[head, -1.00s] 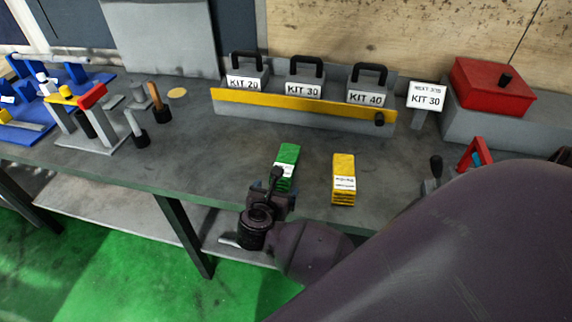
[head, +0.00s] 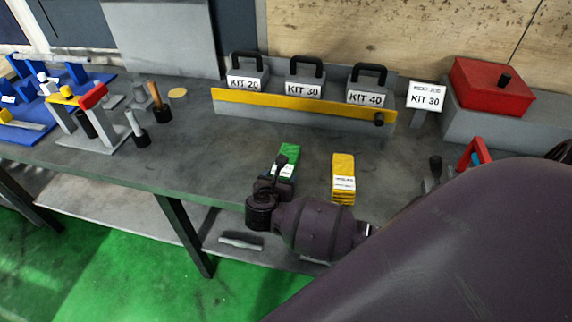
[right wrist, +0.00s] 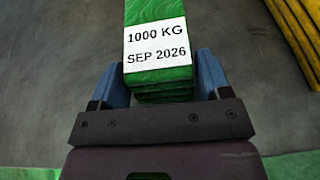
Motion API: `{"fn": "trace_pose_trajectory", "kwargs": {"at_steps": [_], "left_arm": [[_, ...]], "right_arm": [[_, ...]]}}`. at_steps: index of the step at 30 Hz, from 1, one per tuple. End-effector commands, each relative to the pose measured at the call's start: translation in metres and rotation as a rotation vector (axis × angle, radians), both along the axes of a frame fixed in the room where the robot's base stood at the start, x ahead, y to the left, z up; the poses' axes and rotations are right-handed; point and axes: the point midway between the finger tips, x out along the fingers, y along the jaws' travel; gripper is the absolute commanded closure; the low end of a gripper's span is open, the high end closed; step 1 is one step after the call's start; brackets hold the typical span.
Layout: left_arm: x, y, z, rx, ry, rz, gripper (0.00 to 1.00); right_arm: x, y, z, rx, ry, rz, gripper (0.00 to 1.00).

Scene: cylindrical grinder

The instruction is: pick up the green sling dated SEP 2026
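The green sling (head: 288,153) lies folded on the bench near its front edge. In the right wrist view the green sling (right wrist: 157,72) carries a white label reading "1000 KG SEP 2026". My right gripper (right wrist: 158,80) is open, with one blue finger on each side of the sling's near end; gaps show between the fingers and the sling. In the head view my right gripper (head: 277,178) partly covers the sling's near part. My left gripper is not in view.
A folded yellow sling (head: 343,172) lies just right of the green one. Behind stand several kit boxes (head: 304,78) in a rack with a yellow front rail (head: 300,107). A red box (head: 492,88) is at the back right.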

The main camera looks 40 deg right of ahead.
Motion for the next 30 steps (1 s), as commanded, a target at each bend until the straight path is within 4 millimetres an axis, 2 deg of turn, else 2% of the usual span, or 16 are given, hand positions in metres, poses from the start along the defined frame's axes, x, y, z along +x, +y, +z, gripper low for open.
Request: {"fn": "trace_pose_trajectory", "kwargs": {"at_steps": [1, 7, 17, 23, 30], "left_arm": [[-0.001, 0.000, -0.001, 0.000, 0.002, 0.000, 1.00], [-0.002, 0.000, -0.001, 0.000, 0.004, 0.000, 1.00], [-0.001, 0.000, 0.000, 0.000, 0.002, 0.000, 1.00], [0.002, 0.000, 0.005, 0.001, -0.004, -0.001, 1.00], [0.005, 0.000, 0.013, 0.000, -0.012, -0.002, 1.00]], "right_arm": [[0.000, 0.000, 0.000, 0.000, 0.000, 0.000, 0.37], [0.000, 0.000, 0.000, 0.000, 0.000, 0.000, 0.68], [0.000, 0.001, 0.005, 0.001, -0.002, 0.000, 0.69], [0.000, 0.000, 0.032, 0.002, -0.006, -0.002, 0.69], [0.000, 0.001, 0.093, 0.005, -0.008, -0.002, 0.69]]}}
